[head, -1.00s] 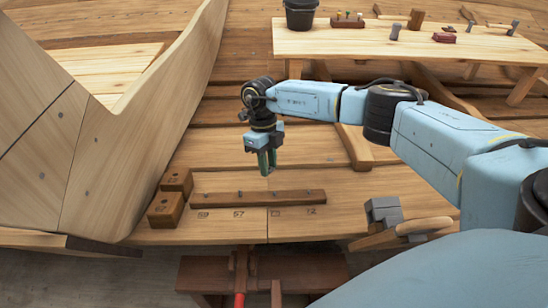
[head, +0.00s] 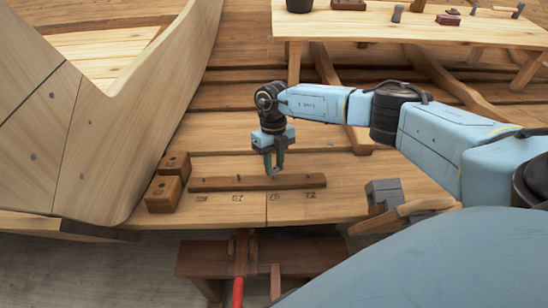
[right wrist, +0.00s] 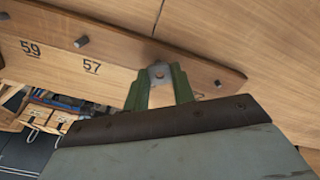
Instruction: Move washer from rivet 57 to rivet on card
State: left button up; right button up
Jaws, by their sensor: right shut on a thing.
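My right gripper (head: 274,171) points down at the strip by the third mark (head: 275,195), a small mark I cannot read. Its green fingers (right wrist: 160,82) are shut on a small grey square washer (right wrist: 160,70) with a brownish middle. I cannot tell whether the washer touches a rivet there. No separate card is clear. My left gripper is not in view.
Two brown blocks (head: 163,193) stand left of the strip, by the tall curved plank. Grey blocks (head: 383,193) and a wooden-handled tool (head: 410,208) lie to the right. A bench (head: 400,30) with tools stands behind. Another rivet (right wrist: 217,83) stands right of my fingers.

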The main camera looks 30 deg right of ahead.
jog(key=shift+a+f, duration=0.2)
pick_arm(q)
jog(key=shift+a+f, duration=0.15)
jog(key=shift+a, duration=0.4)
pick_arm(e)
jog(key=shift+d, duration=0.1)
jog(key=shift+s+f, duration=0.1)
jog(key=shift+f, duration=0.05)
jog(key=shift+s+f, duration=0.1)
jog(key=shift+f, duration=0.2)
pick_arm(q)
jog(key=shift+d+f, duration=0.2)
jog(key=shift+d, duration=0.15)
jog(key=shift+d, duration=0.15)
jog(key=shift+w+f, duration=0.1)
pick_arm(e)
jog(key=shift+f, duration=0.3)
